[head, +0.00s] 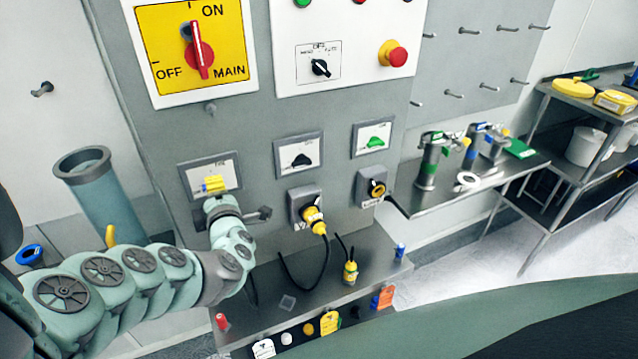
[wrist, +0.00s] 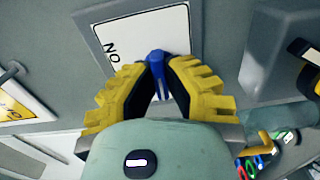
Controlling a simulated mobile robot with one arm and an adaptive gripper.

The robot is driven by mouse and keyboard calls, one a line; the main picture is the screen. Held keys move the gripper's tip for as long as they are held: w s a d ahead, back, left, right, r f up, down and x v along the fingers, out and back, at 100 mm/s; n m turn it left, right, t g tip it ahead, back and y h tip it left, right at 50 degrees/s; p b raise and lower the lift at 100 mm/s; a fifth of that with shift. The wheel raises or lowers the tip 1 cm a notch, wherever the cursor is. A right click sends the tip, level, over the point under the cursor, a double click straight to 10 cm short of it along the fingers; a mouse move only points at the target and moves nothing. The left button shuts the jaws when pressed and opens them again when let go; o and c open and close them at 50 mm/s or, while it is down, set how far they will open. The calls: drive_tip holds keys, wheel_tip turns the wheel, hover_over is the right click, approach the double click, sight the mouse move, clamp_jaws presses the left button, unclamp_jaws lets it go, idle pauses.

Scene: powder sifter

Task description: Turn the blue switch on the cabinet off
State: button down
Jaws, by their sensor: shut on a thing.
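The blue switch (wrist: 156,58) is on a white plate (wrist: 145,30) in a grey frame, with "ON" lettering at the plate's left in the wrist view. My gripper (wrist: 157,72) has its yellow ridged fingers closed around the switch's knob. In the head view my gripper (head: 213,185) is at the leftmost small plate (head: 225,167) on the grey cabinet (head: 245,125). There the fingers hide the switch. I cannot tell exactly which way the switch points.
A black switch (head: 302,160) and a green switch (head: 376,142) sit to the right. Below are sockets, one with a yellow plug (head: 315,219). The large red main switch (head: 200,55) is above. A blue-grey cylinder (head: 98,190) stands left. A shelf (head: 335,275) juts out below.

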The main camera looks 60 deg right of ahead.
drive_tip(key=shift+f+n, duration=0.1)
drive_tip(key=shift+n, duration=0.2)
idle(0.4)
drive_tip(key=c, duration=1)
unclamp_jaws()
